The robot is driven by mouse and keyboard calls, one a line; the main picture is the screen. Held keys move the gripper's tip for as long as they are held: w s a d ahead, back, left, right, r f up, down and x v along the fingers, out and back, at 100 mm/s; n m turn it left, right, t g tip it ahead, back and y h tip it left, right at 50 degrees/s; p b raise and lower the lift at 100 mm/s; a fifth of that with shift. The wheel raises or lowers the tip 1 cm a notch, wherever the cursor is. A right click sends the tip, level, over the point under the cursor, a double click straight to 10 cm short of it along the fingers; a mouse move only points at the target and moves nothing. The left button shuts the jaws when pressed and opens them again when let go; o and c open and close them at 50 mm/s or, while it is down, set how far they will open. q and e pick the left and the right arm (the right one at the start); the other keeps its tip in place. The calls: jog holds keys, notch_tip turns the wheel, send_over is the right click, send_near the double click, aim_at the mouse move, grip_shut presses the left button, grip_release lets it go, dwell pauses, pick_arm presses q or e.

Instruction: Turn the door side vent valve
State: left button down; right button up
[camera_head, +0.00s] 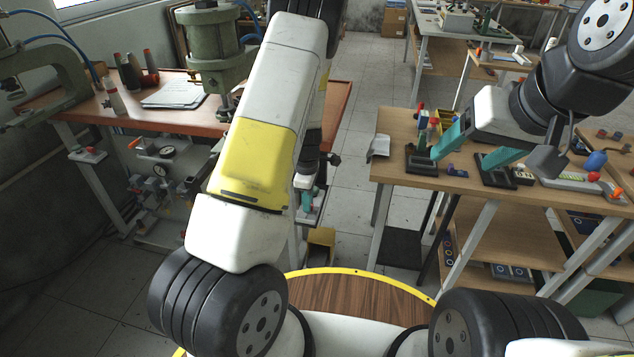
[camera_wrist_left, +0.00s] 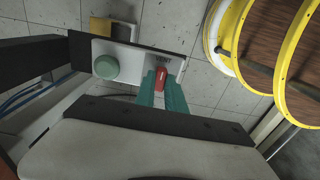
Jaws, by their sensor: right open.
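The vent valve (camera_wrist_left: 161,76) has a red handle on a white panel (camera_wrist_left: 128,54) with a dark edge, in the left wrist view. A small dark label sits above the handle, and a round green button (camera_wrist_left: 106,67) is beside it. My left gripper (camera_wrist_left: 161,84) has its teal fingertips close on either side of the red handle and looks shut on it. In the head view my left gripper (camera_head: 306,198) points down at the panel beside the left workbench; its arm hides part of the bench, and the handle is hard to make out. My right gripper (camera_head: 470,150) is open and empty over the right table.
The left workbench (camera_head: 190,122) holds a green press (camera_head: 208,45), papers and spools. The right wooden table (camera_head: 385,172) holds small parts, including a blue piece (camera_head: 595,160). A yellow bin (camera_head: 322,240) stands low by the panel. Tiled floor lies between the benches.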

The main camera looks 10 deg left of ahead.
pick_arm(q)
jog(key=shift+m, duration=0.3)
jog(key=m, duration=0.3)
jog(key=shift+m, duration=0.3)
jog(key=m, duration=0.4)
jog(key=shift+m, duration=0.3)
jog(key=m, duration=0.4)
jog(key=shift+m, duration=2.5)
jog(key=shift+w, duration=0.1)
jog(key=c, duration=1.4)
grip_release()
